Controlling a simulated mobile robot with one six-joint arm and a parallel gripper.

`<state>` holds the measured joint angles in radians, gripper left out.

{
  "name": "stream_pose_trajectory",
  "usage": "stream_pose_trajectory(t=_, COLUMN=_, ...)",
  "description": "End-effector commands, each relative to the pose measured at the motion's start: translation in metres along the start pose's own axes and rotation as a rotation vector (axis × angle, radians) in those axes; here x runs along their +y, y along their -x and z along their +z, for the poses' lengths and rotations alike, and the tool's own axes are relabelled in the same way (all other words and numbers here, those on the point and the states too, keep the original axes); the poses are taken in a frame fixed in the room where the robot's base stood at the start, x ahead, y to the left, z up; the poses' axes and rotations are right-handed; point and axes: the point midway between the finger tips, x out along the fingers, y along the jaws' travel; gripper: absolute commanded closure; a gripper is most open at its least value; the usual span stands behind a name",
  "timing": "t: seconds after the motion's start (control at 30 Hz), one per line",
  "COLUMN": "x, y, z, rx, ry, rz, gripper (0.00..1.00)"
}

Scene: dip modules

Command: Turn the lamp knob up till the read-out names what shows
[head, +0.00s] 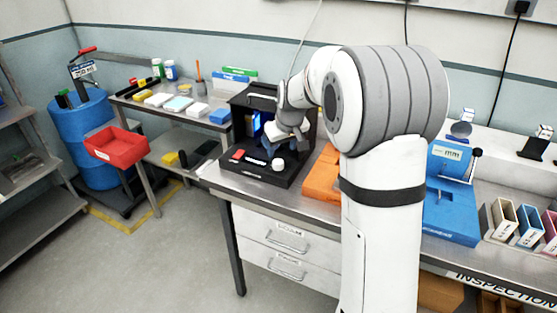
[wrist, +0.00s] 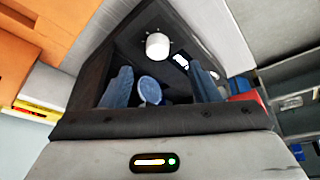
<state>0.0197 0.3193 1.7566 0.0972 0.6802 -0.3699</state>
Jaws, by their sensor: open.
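The lamp knob, a white round knob (head: 278,164), is on the front deck of a black bench unit (head: 262,176). In the wrist view the knob (wrist: 158,46) has small marks around it and lies beyond my fingertips, apart from them. A small pale lit panel (wrist: 181,61), possibly the read-out, is right of it; its text is too small to read. My gripper (head: 272,147) is open over the deck, and its blue-grey fingers (wrist: 159,70) are spread with nothing gripped. A blue disc (wrist: 150,90) shows between the fingers. The unit's hood has a blue-lit inside (head: 257,128), partly hidden by my arm.
A red block (head: 238,155) is on the deck's left. An orange case (head: 322,178) stands close right of the unit, and a blue device (head: 450,205) is farther right. A side table with bottles and small boxes is at the left, with a red bin (head: 117,147) before it.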

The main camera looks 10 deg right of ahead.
Motion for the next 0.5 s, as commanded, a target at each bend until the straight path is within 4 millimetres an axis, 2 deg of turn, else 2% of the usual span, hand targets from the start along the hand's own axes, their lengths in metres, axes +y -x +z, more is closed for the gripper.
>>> stream_pose_trajectory(t=0.03, x=0.002, y=-0.008, z=-0.003, rx=0.001, ry=0.004, rz=0.0, gripper=0.45)
stream_pose_trajectory(t=0.27, x=0.004, y=-0.032, z=-0.008, rx=0.002, ry=0.013, rz=-0.002, gripper=0.45)
stream_pose_trajectory(t=0.5, x=0.003, y=-0.07, z=-0.008, rx=0.002, ry=0.012, rz=-0.002, gripper=0.45)
